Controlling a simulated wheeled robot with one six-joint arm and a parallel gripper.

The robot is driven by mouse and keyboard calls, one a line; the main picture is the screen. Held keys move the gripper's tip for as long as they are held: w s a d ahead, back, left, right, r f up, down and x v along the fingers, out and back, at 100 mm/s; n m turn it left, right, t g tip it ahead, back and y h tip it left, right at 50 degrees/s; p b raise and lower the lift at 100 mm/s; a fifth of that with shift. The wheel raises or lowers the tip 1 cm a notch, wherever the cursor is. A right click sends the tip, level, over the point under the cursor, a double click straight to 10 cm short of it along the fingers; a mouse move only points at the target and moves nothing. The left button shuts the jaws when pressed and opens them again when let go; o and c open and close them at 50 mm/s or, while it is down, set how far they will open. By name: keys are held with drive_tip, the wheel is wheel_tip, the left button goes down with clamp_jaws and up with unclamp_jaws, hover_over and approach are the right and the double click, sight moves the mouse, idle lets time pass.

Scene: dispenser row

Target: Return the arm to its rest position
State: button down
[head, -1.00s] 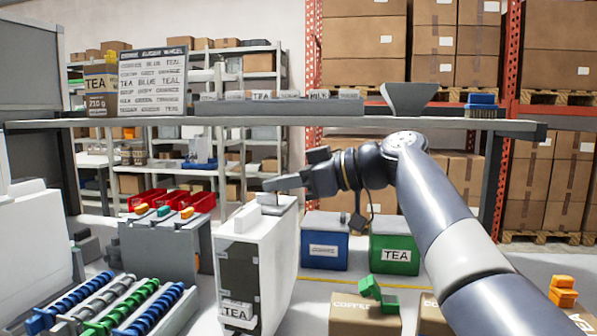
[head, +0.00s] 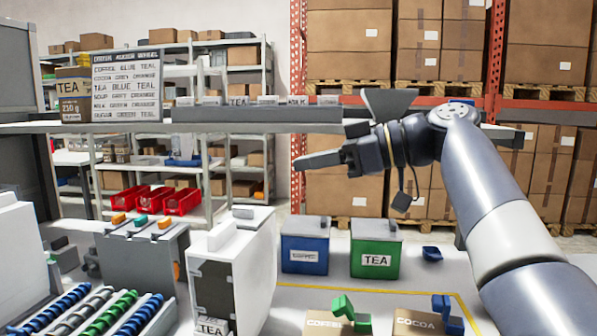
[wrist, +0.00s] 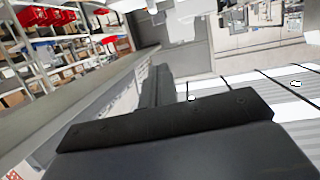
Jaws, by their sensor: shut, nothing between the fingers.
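My gripper (head: 318,160) is shut and empty. In the head view it is raised in the air, pointing left, in front of the long grey shelf and above the blue and green bins. It touches nothing that I can see. My arm reaches in from the lower right. In the wrist view my dark gripper (wrist: 158,85) points away from the camera, with nothing held in it.
A white dispenser (head: 245,265) labelled TEA stands below left of my gripper. A blue bin (head: 305,247) and a green TEA bin (head: 376,250) stand below it. The grey shelf (head: 240,127) with a funnel (head: 388,103) runs behind. Cartons (head: 415,322) sit in front.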

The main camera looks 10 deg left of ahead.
idle(0.3)
hover_over(256, 218)
drive_tip(key=d, duration=0.1)
wheel_tip(256, 218, down, 2)
drive_tip(key=shift+s+d+f+b, duration=0.1)
drive_tip(key=shift+s+d+b, duration=0.05)
drive_tip(key=shift+b, duration=0.3)
drive_tip(key=f+b, duration=0.1)
drive_tip(key=a+f+b, duration=0.1)
drive_tip(key=f, duration=0.1)
drive_tip(key=shift+a, duration=0.1)
drive_tip(key=shift+f+b, duration=0.45)
drive_tip(key=shift+f, duration=0.25)
drive_tip(key=shift+r, duration=0.15)
drive_tip(key=shift+r, duration=0.1)
